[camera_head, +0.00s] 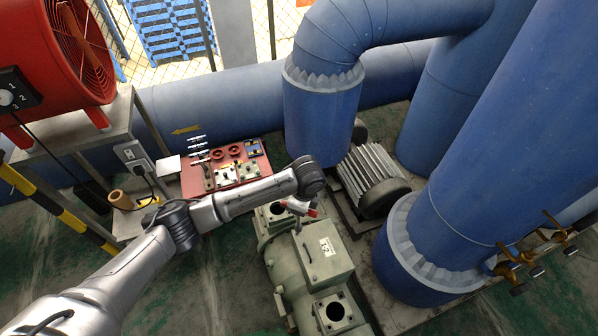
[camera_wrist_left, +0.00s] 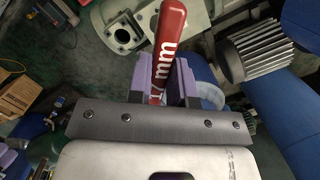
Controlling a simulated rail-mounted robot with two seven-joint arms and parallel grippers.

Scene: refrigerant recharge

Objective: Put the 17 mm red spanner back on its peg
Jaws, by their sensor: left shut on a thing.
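The red spanner (camera_wrist_left: 170,42) stands between the purple-grey pads of my left gripper (camera_wrist_left: 168,82) in the left wrist view. White lettering ending in "mm" shows on it; the first part is partly hidden. The jaws are shut on it. In the head view my left gripper (camera_head: 300,205) is above the green compressor, and a small red part of the spanner (camera_head: 312,212) shows at its tip. I cannot make out an empty peg. My right gripper is not in view.
A red tool board (camera_head: 197,183) with several small tools lies left of the gripper. The green compressor (camera_head: 306,262) is below it. A finned motor (camera_head: 366,172) and thick blue pipes (camera_head: 322,105) stand behind and to the right. A red fan (camera_head: 55,60) is at far left.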

